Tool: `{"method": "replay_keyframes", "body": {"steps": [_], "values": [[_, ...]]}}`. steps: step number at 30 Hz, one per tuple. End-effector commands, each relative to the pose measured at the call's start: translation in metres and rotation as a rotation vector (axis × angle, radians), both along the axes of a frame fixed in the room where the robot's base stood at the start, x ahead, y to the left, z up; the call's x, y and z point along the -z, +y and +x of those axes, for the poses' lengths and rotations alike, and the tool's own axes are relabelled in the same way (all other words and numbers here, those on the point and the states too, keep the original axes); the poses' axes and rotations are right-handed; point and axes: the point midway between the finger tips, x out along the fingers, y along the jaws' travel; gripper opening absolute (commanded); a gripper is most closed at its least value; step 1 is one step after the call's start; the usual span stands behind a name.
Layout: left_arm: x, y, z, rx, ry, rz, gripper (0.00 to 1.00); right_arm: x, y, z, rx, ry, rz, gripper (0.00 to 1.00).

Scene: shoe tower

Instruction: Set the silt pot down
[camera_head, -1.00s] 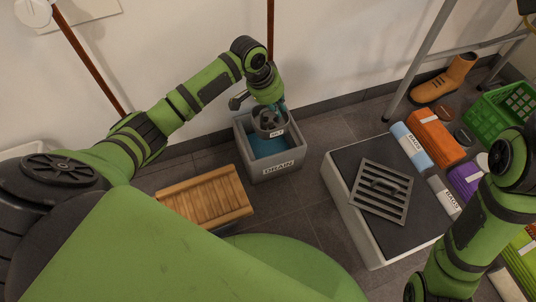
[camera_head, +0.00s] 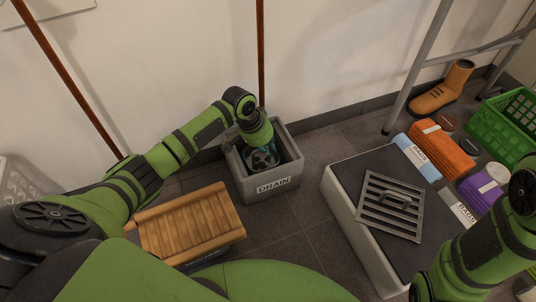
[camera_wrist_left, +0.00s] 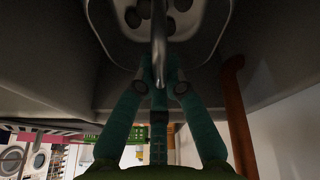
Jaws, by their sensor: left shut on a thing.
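The silt pot (camera_head: 263,161) is a small grey pot, now down inside the grey box marked DRAIN (camera_head: 279,184), below the rim. My left gripper (camera_head: 268,146) reaches down from above into the box and is shut on the pot, with teal fingers partly hidden by my wrist. In the left wrist view the fingers (camera_wrist_left: 159,76) close on a thin metal bar (camera_wrist_left: 159,42) of the pot. I cannot tell whether the pot touches the box floor. My right arm shows at the right edge, but its gripper is out of view.
A grate (camera_head: 391,205) lies on the dark-topped platform (camera_head: 351,166) to the right. A wooden slatted stool (camera_head: 190,225) stands left of the box. Rolled bags, an orange stack (camera_head: 441,150), a boot (camera_head: 442,88) and a green crate (camera_head: 499,126) lie farther right. Floor between box and platform is clear.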

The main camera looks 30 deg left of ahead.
Motion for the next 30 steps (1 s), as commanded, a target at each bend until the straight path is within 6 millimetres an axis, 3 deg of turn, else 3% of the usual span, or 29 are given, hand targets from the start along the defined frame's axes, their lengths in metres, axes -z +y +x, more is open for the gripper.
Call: {"method": "replay_keyframes", "body": {"steps": [1,12,14,15,26,30], "values": [[0.009,0.0,0.0,0.0,-0.001,0.0,0.0,0.007,0.0,-0.003,-0.004,-0.006,0.003,0.4],[0.009,0.0,0.0,0.0,-0.001,0.0,0.0,0.001,0.001,-0.004,-0.003,-0.009,0.002,0.4],[0.009,0.0,0.0,0.0,-0.001,0.0,0.28,0.001,0.001,-0.004,-0.003,-0.008,0.002,0.4],[0.009,0.0,0.0,0.0,-0.001,0.0,0.35,0.001,0.001,-0.004,-0.003,-0.008,0.002,0.4],[0.007,0.0,0.001,0.001,-0.002,0.0,0.35,0.004,0.001,-0.002,-0.002,-0.003,0.0,0.4],[-0.011,0.003,-0.003,0.0,-0.001,0.0,0.35,-0.01,0.0,-0.003,-0.003,-0.007,0.002,0.4]]}}
